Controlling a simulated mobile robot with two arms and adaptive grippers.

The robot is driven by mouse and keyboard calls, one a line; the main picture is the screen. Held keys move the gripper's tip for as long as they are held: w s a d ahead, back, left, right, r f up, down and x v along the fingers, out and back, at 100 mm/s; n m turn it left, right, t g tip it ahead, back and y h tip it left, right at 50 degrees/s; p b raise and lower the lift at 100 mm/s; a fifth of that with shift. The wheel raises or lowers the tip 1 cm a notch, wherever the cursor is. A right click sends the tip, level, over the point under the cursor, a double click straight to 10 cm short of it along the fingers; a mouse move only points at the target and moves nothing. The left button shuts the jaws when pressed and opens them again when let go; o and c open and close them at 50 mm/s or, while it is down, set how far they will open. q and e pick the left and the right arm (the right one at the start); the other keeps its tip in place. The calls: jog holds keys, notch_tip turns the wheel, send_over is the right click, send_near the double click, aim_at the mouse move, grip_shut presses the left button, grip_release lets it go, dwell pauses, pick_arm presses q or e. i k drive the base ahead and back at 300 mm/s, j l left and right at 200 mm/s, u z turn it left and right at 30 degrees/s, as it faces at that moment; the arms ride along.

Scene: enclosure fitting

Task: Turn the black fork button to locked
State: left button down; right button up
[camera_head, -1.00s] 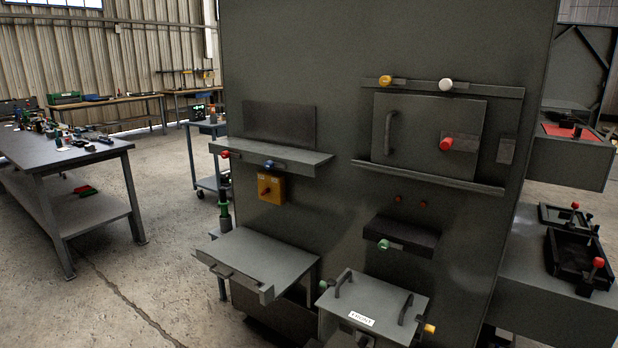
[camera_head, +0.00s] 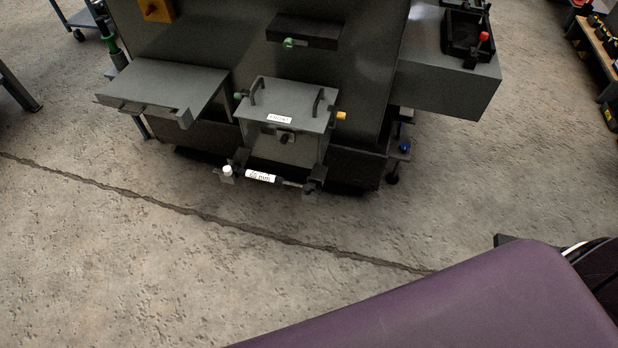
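I cannot single out the black fork button with certainty. A low bracket like a fork, with a white label (camera_head: 260,176), sticks out at the foot of the dark enclosure (camera_head: 350,90). It has a white knob (camera_head: 227,170) at its left end and a small black part (camera_head: 312,187) at its right end. Another small dark part (camera_head: 286,138) sits on the front of the grey box (camera_head: 296,99) above it. These are too small to tell whether any is locked. Neither gripper is in view.
A grey shelf (camera_head: 160,88) juts out at left, and a grey side block (camera_head: 445,80) at right. The box has two handles and a yellow knob (camera_head: 341,116). Open concrete floor (camera_head: 180,270) lies in front. A purple part of my own body fills the lower right.

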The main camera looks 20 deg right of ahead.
aim_at(306, 188)
jog(key=i+z, duration=0.15)
jog(key=z, duration=0.2)
jog(key=i+z, duration=0.15)
jog(key=z, duration=0.2)
jog(key=i+z, duration=0.2)
jog(key=z, duration=0.15)
